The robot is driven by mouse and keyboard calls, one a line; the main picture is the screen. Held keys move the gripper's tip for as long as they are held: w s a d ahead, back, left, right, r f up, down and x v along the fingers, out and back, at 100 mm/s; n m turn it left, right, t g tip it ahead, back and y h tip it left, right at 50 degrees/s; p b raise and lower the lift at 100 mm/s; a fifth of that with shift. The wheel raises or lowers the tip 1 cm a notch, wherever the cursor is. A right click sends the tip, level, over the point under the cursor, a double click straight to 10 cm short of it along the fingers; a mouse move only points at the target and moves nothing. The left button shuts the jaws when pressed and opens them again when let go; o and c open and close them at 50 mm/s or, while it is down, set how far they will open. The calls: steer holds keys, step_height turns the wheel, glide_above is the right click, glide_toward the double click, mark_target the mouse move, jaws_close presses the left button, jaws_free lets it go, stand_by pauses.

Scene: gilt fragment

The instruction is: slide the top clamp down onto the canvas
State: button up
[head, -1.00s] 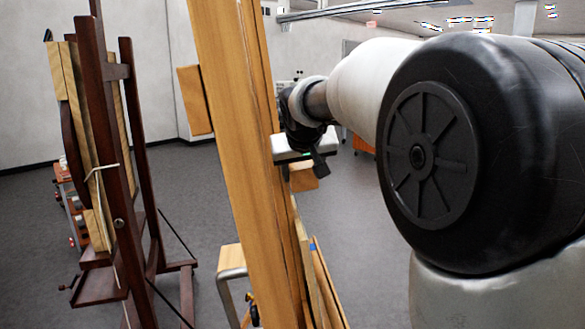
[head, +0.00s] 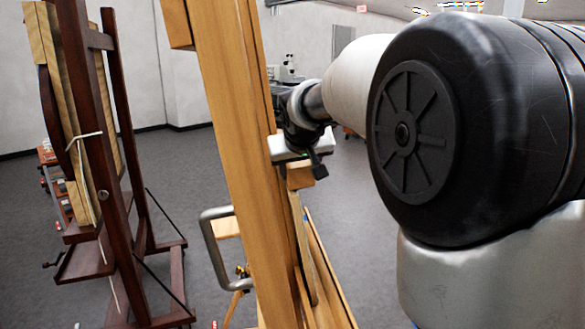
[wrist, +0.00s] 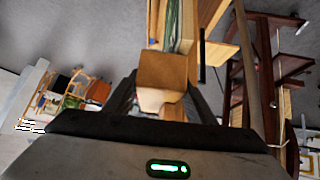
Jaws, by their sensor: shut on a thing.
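The top clamp is a small wooden block (head: 300,176) on the front of a tall light-wood easel (head: 228,130). In the wrist view the block (wrist: 161,71) sits between my two dark fingers. My gripper (head: 306,166) is shut on it. The canvas (head: 303,240) shows almost edge-on in the head view, a thin panel standing against the easel below the clamp. In the wrist view a greenish strip (wrist: 172,27), probably the canvas, shows beyond the block. I cannot tell whether clamp and canvas touch.
A dark wooden easel (head: 112,180) with a framed panel stands at left. A bent metal tube (head: 214,250) and stool-like seat (head: 226,227) are behind the light easel. My arm fills the right. Grey floor (head: 205,165) lies open between the easels.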

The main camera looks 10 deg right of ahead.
steer(key=o, duration=1.5)
steer(key=shift+f, duration=0.35)
steer(key=shift+r, duration=0.15)
steer(key=shift+s+r, duration=0.1)
steer(key=shift+r, duration=0.1)
steer(key=p+v, duration=0.1)
steer(key=v, duration=1.6)
